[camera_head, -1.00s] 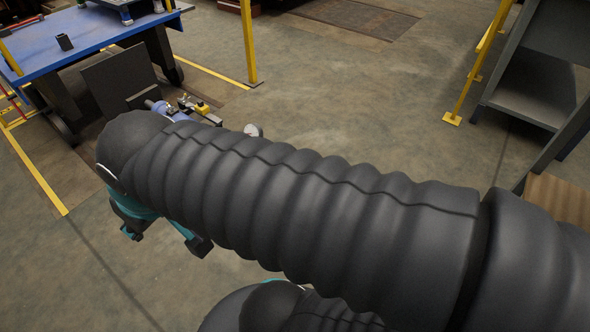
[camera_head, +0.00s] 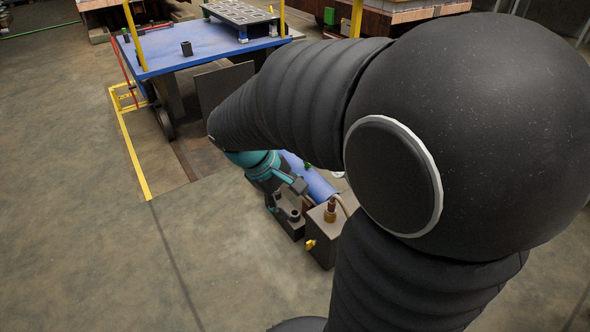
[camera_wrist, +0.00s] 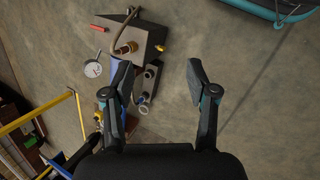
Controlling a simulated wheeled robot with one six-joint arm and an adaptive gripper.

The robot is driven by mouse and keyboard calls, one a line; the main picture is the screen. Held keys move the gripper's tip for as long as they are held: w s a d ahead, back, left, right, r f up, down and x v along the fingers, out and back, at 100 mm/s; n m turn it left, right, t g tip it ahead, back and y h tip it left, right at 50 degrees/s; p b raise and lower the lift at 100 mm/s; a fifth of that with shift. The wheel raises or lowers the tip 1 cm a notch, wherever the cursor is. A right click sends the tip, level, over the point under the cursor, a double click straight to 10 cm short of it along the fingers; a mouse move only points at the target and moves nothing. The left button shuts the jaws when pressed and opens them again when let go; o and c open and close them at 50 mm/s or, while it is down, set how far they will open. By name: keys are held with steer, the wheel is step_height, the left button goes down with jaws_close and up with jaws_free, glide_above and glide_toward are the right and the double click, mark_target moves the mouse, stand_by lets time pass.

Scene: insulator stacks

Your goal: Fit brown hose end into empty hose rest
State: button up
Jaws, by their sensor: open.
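A brown, brass-like hose end (camera_head: 330,213) stands at the top of a dark box (camera_head: 322,246), with a thin hose curving from it. In the wrist view the brown hose end (camera_wrist: 125,47) lies left of the gap between my fingers. A dark block with round sockets (camera_head: 291,222), which looks like the hose rests, is beside the box.
A yellow handle (camera_head: 310,243) sticks out of the box's front. A round gauge (camera_wrist: 93,69) and a red handle (camera_wrist: 101,28) show in the wrist view. A blue table (camera_head: 200,50) stands behind; floor at left is clear.

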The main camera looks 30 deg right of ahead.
steer(key=w+d+f+n+h, duration=0.3)
steer(key=w+f+n+h, duration=0.15)
steer(key=f, duration=0.55)
steer(key=w+d+f+n+h, duration=0.3)
steer(key=w+f+n+h, duration=0.15)
steer(key=f, duration=0.55)
steer(key=w+d+f+n+h, duration=0.4)
steer(key=w+f, duration=0.2)
steer(key=f, duration=0.4)
steer(key=d, duration=0.4)
steer(key=s+d, duration=0.1)
steer(key=d, duration=0.4)
steer(key=d+p, duration=0.1)
steer(key=d, duration=0.3)
steer(key=shift+s+d+f, duration=0.1)
steer(key=shift+s+d, duration=0.05)
steer(key=shift+s, duration=0.15)
steer(key=shift+c, duration=0.3)
jaws_close()
